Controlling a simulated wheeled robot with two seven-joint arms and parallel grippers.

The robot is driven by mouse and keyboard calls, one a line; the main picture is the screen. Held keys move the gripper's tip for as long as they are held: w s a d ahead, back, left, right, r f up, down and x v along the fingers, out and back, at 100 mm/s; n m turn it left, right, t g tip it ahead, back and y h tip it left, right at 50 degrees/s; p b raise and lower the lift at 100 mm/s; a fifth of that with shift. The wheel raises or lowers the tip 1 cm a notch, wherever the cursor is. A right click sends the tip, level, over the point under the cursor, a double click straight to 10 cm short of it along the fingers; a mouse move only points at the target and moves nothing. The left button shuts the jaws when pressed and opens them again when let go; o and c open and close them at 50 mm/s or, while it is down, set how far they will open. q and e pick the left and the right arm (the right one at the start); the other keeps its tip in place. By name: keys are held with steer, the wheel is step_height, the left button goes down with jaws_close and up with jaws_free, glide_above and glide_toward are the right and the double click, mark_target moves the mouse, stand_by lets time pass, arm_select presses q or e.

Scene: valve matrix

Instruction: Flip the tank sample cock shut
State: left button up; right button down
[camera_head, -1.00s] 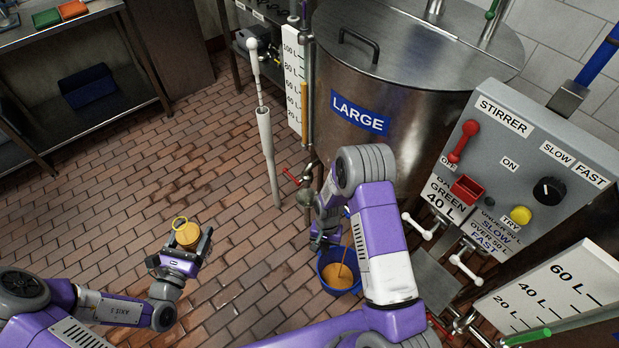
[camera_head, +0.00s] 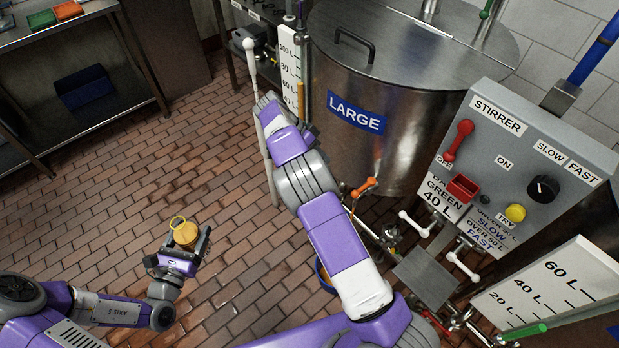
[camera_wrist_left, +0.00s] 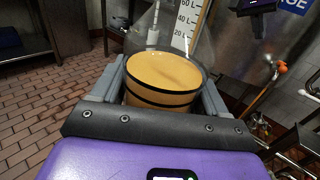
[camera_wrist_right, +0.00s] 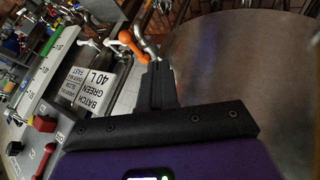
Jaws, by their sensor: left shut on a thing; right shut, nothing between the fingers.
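The orange-handled cock (camera_head: 363,187) is low at the front of the LARGE tank (camera_head: 400,140), its handle slanting up to the right in the head view. It also shows in the right wrist view (camera_wrist_right: 131,44) and left wrist view (camera_wrist_left: 281,68). My right gripper (camera_wrist_right: 158,66) is shut and empty, its tips close beside the orange handle; I cannot tell whether they touch. Its fingers are hidden in the head view. My left gripper (camera_head: 187,240) is shut on a clear jar of amber liquid (camera_wrist_left: 165,75), held upright, away from the tank.
A blue bucket (camera_head: 322,273) on the floor is mostly behind my right arm. The stirrer panel (camera_head: 520,150) and white-handled valves (camera_head: 416,223) stand right of the cock. A white pole (camera_head: 250,60) stands left of the tank. The brick floor at left is clear.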

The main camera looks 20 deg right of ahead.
mark_target(361, 190)
arm_select(q)
step_height(361, 190, down, 2)
steer(key=shift+f+b, duration=0.15)
steer(key=shift+b, duration=1.05)
steer(key=shift+f, duration=0.2)
steer(key=shift+f+b, duration=0.1)
steer(key=shift+b, duration=0.25)
arm_select(e)
steer(key=s+d+f, duration=0.6)
steer(key=d+f, duration=0.1)
steer(key=shift+s, duration=0.4)
